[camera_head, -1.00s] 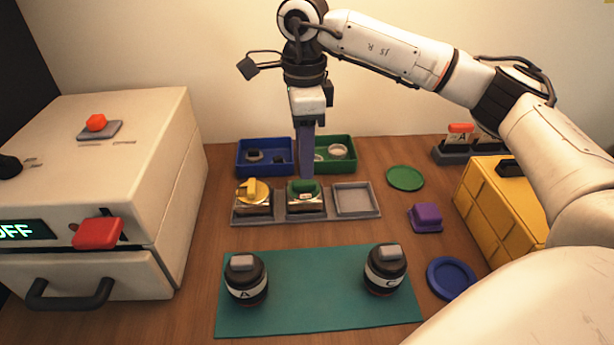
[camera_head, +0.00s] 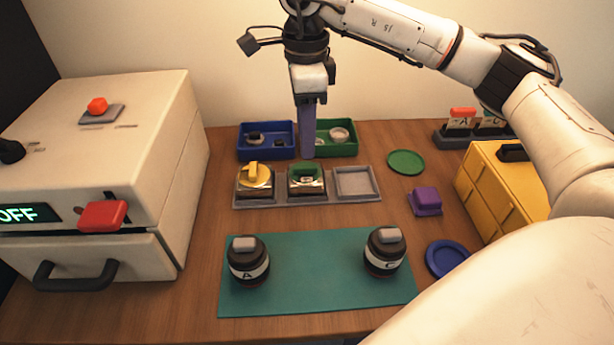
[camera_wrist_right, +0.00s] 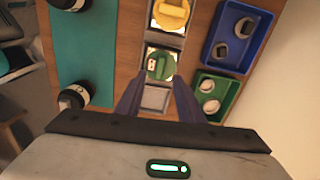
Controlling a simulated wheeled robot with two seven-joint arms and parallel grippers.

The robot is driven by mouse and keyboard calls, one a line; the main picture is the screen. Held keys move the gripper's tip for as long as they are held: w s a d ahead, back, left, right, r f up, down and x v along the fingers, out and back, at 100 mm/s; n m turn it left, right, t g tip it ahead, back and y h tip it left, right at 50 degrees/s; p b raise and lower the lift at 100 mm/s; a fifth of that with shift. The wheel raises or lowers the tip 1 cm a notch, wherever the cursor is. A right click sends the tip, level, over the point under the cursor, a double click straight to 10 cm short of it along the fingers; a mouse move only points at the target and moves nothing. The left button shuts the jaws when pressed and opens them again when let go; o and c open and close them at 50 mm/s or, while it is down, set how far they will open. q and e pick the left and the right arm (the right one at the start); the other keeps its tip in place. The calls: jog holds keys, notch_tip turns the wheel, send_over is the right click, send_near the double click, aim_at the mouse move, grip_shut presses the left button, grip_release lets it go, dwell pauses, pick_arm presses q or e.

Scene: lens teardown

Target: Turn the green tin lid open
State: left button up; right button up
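The green tin (camera_head: 307,187) sits in the middle slot of a grey three-slot tray (camera_head: 340,200). Its green lid (camera_head: 306,170) is on top and shows a raised grip; the lid also shows in the right wrist view (camera_wrist_right: 161,66). My right gripper (camera_head: 308,156) points down, with its purple fingertips just behind and above the lid in the head view. In the wrist view its two fingers stand apart with nothing between them (camera_wrist_right: 157,88). I cannot tell whether the lid has turned. My left gripper is not in view.
A yellow-lidded tin (camera_head: 254,178) fills the left slot; the right slot (camera_head: 356,182) is empty. Blue (camera_head: 266,153) and green (camera_head: 346,150) bins with small parts stand behind. Two dark lens barrels (camera_head: 248,262) stand on the teal mat (camera_head: 315,285). A purple block (camera_head: 425,200) sits right.

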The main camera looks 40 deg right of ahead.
aim_at(306, 166)
notch_tip(306, 166, up, 6)
jog(key=p, duration=0.4)
jog(key=shift+p, duration=0.35)
dwell(0.5)
